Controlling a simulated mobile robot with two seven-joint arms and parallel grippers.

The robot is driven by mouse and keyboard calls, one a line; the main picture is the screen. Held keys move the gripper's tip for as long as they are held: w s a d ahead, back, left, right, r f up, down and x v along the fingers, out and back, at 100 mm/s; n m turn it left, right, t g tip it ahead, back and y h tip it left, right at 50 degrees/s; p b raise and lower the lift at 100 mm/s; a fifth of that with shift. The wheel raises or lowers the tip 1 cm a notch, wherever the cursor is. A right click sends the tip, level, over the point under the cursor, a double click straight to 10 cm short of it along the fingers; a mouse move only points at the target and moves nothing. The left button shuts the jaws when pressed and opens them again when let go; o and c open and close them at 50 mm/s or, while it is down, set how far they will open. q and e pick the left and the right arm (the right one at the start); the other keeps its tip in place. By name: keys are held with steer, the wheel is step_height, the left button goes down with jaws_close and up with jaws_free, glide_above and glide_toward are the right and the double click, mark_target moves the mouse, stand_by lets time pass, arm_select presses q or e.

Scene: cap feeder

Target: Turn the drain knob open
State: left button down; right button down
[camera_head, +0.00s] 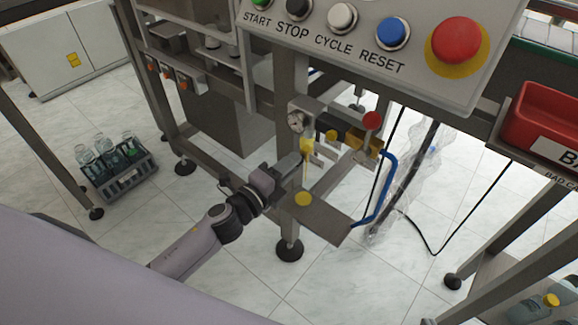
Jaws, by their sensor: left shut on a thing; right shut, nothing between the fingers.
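My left gripper (298,160) reaches in from the lower left to the air unit below the button panel. Its fingers are shut at a small yellow part (307,146) under the pressure gauge (296,122); this looks like the drain knob. The fingers partly hide it, and I cannot tell how far it is turned. A thin pale stem hangs just below the yellow part, above a grey plate (325,218) with a yellow disc (303,199). My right gripper is not in view.
A red knob (372,120) and a blue hose (383,190) are right of the gripper. The button panel (365,38) overhangs above. A machine leg (289,248) stands below. A crate of bottles (118,175) is on the floor at left; a red bin (545,118) is at right.

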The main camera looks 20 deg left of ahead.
arm_select(q)
steer(key=shift+m, duration=0.4)
steer(key=c, duration=0.9)
jaws_free()
steer(key=shift+s, duration=0.1)
steer(key=shift+v, duration=3.5)
